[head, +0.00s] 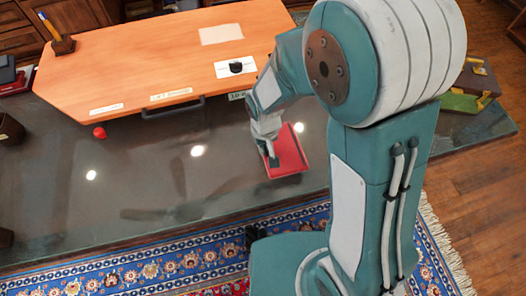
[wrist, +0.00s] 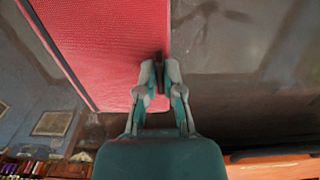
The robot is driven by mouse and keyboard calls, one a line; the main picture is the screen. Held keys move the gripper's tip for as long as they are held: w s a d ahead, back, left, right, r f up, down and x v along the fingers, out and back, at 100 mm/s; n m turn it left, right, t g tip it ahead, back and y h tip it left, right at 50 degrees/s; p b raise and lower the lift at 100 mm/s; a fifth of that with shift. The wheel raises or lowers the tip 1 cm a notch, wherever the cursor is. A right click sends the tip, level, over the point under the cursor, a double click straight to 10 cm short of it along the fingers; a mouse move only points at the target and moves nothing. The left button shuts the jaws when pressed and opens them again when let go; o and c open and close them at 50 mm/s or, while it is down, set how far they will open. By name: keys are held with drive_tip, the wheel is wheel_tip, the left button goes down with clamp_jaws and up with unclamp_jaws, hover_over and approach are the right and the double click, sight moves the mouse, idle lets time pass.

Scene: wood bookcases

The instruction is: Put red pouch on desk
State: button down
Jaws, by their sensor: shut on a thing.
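The red pouch (head: 288,152) is flat and held at its left edge by my gripper (head: 270,150), over the dark glossy surface in front of the desk. In the wrist view the red pouch (wrist: 105,40) fills the upper left, and my gripper (wrist: 160,78) is shut on its edge, with a small dark part between the fingertips. The orange-topped desk (head: 130,70) stands behind and to the left of the gripper; its front edge bears labels and a dark handle. The pouch appears apart from the desk. Its exact height is hard to tell.
On the desk are a pen holder (head: 62,45), a pale sheet (head: 221,34) and a white card with a dark item (head: 236,68). Much of the desktop's middle is clear. A patterned rug (head: 150,265) lies in front.

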drive_tip(key=shift+w+a+f, duration=0.15)
drive_tip(key=shift+f, duration=0.8)
drive_tip(key=shift+w+a+f, duration=0.1)
drive_tip(key=shift+f, duration=0.85)
drive_tip(key=shift+f, duration=0.1)
drive_tip(key=c, duration=0.8)
unclamp_jaws()
wheel_tip(320, 180, up, 12)
drive_tip(key=shift+r, duration=0.25)
drive_tip(key=s+d+r+m+t, duration=0.1)
drive_tip(key=s+d+r+t, duration=0.1)
drive_tip(key=s+d+r, duration=0.2)
drive_tip(key=s+d+r+m+t, duration=0.1)
drive_tip(key=s+d+r, duration=0.3)
drive_tip(key=d+r, duration=0.2)
drive_tip(key=s+d+r+m+t, duration=0.1)
drive_tip(key=s+d+r+t, duration=0.1)
drive_tip(key=s+d+r, duration=0.2)
drive_tip(key=shift+d+r+t, duration=0.15)
drive_tip(key=shift+d+r, duration=0.35)
drive_tip(key=shift+r, duration=0.25)
drive_tip(key=shift+d+r+t, duration=0.15)
drive_tip(key=shift+d+r, duration=0.3)
drive_tip(key=shift+r, duration=0.3)
